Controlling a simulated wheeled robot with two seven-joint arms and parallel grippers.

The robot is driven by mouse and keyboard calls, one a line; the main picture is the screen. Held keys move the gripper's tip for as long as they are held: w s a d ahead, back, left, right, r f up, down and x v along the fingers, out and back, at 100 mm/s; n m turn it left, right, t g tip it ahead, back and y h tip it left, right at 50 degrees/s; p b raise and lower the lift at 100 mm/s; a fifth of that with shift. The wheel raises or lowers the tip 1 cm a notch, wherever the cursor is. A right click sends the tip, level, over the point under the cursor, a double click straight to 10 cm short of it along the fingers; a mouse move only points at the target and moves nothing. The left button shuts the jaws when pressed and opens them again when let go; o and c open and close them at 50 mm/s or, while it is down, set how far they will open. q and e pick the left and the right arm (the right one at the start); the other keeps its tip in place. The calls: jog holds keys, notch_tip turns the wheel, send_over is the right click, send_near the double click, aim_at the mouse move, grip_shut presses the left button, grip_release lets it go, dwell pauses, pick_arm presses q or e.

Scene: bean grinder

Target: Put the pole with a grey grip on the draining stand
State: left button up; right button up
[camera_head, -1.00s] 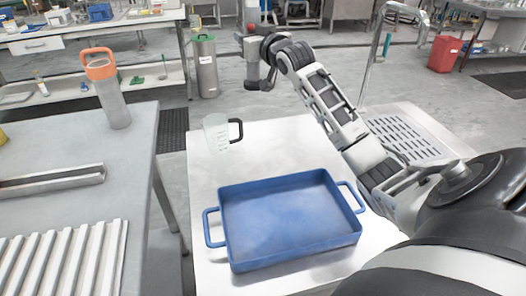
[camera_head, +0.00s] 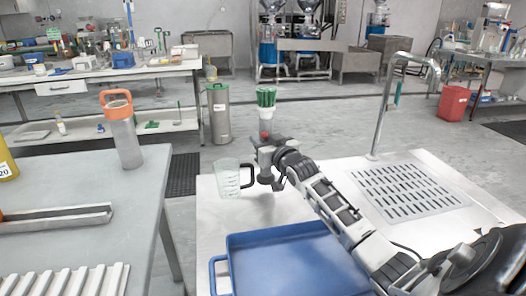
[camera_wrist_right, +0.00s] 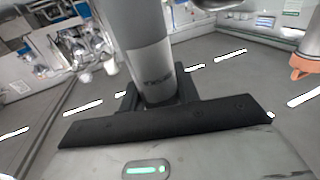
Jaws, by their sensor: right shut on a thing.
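My right gripper (camera_head: 265,158) is shut on a pole, held upright beside the glass jug. The pole's pale upper part (camera_head: 266,126) rises above the fingers, with green bristles (camera_head: 266,97) at the top and a red spot low down. In the right wrist view, the grey grip (camera_wrist_right: 148,70) stands between the fingers (camera_wrist_right: 156,100). The slotted metal draining stand (camera_head: 408,188) lies right of the gripper, at the right of the white table. Nothing lies on it. My left gripper is out of view.
A clear jug (camera_head: 228,180) stands just left of my gripper. A blue tray (camera_head: 240,240) is in front. A tall bent tap (camera_head: 384,105) rises behind the slotted surface.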

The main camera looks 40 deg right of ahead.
notch_tip(320, 180, down, 3)
jog(key=shift+r, duration=0.15)
jog(key=o, duration=1)
jog(key=shift+f, duration=0.25)
jog(key=shift+o, duration=0.2)
jog(key=shift+r, duration=0.1)
